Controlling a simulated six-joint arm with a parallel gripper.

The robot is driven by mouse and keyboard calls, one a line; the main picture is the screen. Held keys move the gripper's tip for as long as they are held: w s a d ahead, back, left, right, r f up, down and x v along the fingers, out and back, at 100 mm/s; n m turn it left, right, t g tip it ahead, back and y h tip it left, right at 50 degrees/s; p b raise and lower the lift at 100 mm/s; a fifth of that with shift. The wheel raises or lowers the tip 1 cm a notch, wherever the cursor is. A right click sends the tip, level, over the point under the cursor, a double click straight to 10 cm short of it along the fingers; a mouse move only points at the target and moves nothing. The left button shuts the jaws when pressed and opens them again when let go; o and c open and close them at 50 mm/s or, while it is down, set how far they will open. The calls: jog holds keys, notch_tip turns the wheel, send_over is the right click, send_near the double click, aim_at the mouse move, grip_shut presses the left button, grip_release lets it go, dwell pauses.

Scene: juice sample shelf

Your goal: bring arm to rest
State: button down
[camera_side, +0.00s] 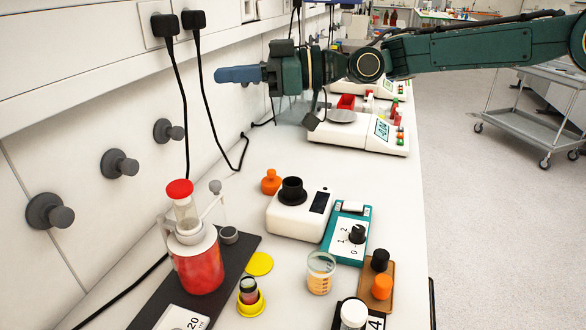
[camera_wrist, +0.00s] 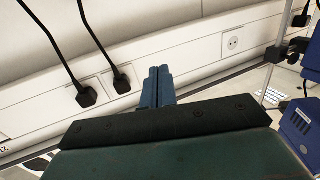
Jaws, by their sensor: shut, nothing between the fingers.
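My gripper (camera_side: 238,74) hangs in the air above the bench in the side view, level and pointing left toward the wall. Its blue fingers are together with nothing between them. In the wrist view the closed fingers (camera_wrist: 159,85) point at the wall with its sockets. My green arm reaches in from the upper right of the side view. The fingers are clear of the bench and of the things on it.
Black plugs (camera_side: 166,27) with hanging cables are on the wall near the fingers. Below stand a scale (camera_side: 345,135), a white device (camera_side: 297,213), a teal device (camera_side: 345,235) and a red-filled jar (camera_side: 199,268). A cart (camera_side: 540,120) stands on the floor at right.

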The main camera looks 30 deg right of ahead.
jog(key=s+d+f+m+t+h, duration=0.15)
jog(key=s+d+m+h, duration=0.45)
jog(key=s+d+h, duration=0.75)
jog(key=s+d+f+m+g+h, duration=0.1)
jog(key=s+d+f+m, duration=0.2)
jog(key=s+d, duration=0.6)
jog(key=s+d+f+m+g+h, duration=0.1)
jog(key=s+d+f+m+g, duration=0.1)
jog(key=s+d+f, duration=0.5)
jog(key=s+d+m, duration=0.1)
jog(key=s+d, duration=0.2)
jog(key=s, duration=0.4)
jog(key=shift+s+d+f+m, duration=0.15)
jog(key=shift+s+f+m, duration=0.25)
